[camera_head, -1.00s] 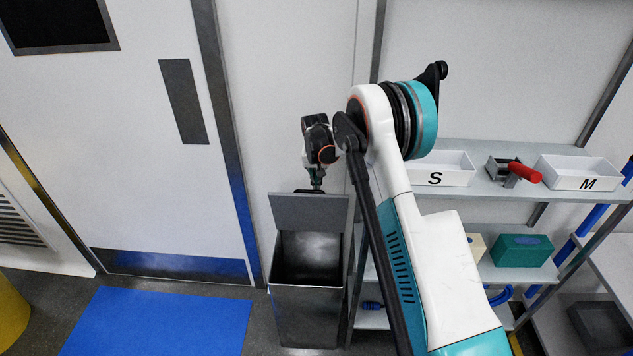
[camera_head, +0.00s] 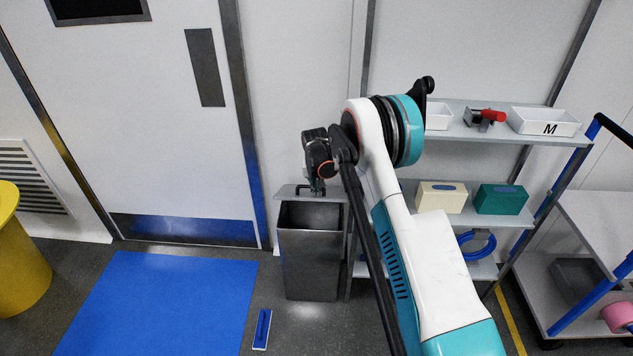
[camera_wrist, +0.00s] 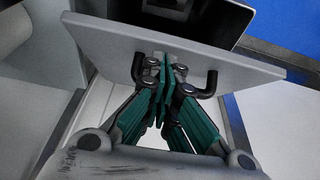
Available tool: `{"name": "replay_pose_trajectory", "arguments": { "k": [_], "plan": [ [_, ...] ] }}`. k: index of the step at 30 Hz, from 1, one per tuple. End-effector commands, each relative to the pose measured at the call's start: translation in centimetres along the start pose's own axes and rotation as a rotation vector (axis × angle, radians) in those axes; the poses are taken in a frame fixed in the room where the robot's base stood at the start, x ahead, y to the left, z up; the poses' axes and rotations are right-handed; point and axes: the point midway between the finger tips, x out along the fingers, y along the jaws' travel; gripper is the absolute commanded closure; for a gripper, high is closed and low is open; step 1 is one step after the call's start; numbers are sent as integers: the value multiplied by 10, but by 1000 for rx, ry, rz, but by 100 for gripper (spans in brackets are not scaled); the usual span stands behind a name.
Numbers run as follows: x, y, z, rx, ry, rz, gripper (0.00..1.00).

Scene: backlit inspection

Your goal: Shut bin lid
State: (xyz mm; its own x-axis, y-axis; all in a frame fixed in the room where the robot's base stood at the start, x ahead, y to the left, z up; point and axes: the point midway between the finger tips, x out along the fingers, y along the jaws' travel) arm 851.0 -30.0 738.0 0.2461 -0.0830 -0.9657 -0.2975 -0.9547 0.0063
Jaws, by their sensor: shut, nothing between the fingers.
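The bin (camera_head: 308,262) is a tall grey metal box against the wall, with its dark mouth uncovered. Its grey lid (camera_head: 286,191) is open at the back edge of the mouth and shows as a narrow strip. In the wrist view the lid (camera_wrist: 105,41) is a tilted flat panel with a black bar handle (camera_wrist: 210,84), and the dark bin mouth (camera_wrist: 225,17) lies beyond it. My gripper (camera_head: 318,190) is at the lid by the handle. In the wrist view its green fingers (camera_wrist: 166,75) are shut together, overlapping the handle's middle; I cannot tell whether they touch it.
A shelf rack (camera_head: 470,130) with white trays and boxes stands right of the bin. A blue mat (camera_head: 155,300) lies before the door at left. A small blue-and-white item (camera_head: 262,329) lies on the floor near the bin. A cart (camera_head: 590,260) is at far right.

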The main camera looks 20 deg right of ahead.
Motion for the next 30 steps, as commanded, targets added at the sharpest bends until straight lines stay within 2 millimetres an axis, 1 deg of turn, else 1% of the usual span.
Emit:
{"name": "replay_pose_trajectory", "arguments": {
  "k": [1, 6, 12, 15, 21, 30],
  "plan": [
    [11, 0, 6, 0, 1, 0, 100],
    [36, 0, 27, 0, 1, 0, 100],
    [59, -1, 48, 0, 1, 0, 100],
    [68, -1, 55, 0, 1, 0, 100],
    [79, -1, 63, 0, 1, 0, 100],
    [83, -1, 66, 0, 1, 0, 100]
  ]
}}
